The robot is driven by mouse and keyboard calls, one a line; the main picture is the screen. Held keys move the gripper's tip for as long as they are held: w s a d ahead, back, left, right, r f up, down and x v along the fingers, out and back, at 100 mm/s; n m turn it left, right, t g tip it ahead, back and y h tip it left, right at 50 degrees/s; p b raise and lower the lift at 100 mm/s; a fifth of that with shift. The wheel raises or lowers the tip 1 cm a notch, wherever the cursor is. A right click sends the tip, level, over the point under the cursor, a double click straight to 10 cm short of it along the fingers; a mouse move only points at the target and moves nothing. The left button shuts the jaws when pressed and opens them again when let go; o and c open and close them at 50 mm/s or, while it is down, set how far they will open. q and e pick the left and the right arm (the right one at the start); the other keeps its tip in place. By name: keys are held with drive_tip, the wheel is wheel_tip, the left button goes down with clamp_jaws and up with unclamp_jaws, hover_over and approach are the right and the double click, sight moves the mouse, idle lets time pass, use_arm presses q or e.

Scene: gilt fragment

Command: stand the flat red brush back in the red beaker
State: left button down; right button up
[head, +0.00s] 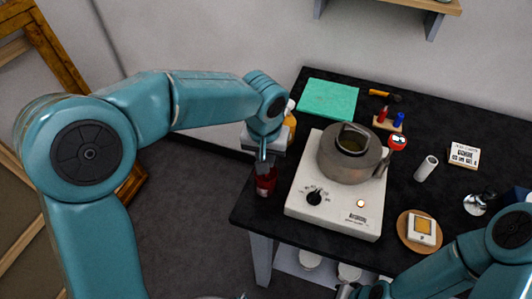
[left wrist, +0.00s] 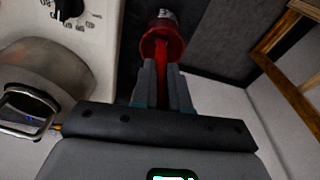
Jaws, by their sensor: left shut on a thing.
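The red beaker (head: 266,183) stands near the left edge of the black table, beside the white hotplate. It also shows in the left wrist view (left wrist: 162,40), mouth toward my gripper. My left gripper (head: 264,154) is above the beaker, fingers pointing down. Its fingers, seen in the left wrist view (left wrist: 162,88), are shut on the flat red brush (left wrist: 162,75). The brush reaches from between the fingers to the beaker's mouth; how deep its end sits is unclear. My right gripper (head: 345,291) is partly visible at the bottom edge; its jaw state is unclear.
The hotplate (head: 338,217) with a grey metal pot (head: 345,166) stands right of the beaker. An amber bottle (head: 290,122) is close behind my left gripper. A green mat (head: 328,98) lies behind. The table's left edge is close to the beaker.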

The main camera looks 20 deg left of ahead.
use_arm(q)
drive_tip(key=shift+a+f, duration=0.1)
drive_tip(key=shift+f, duration=0.25)
drive_tip(key=c, duration=1.1)
unclamp_jaws()
drive_tip(key=shift+o, duration=0.2)
drive_tip(key=shift+s+b, duration=0.5)
drive_tip(key=shift+s, duration=0.2)
drive_tip(key=shift+s, duration=0.15)
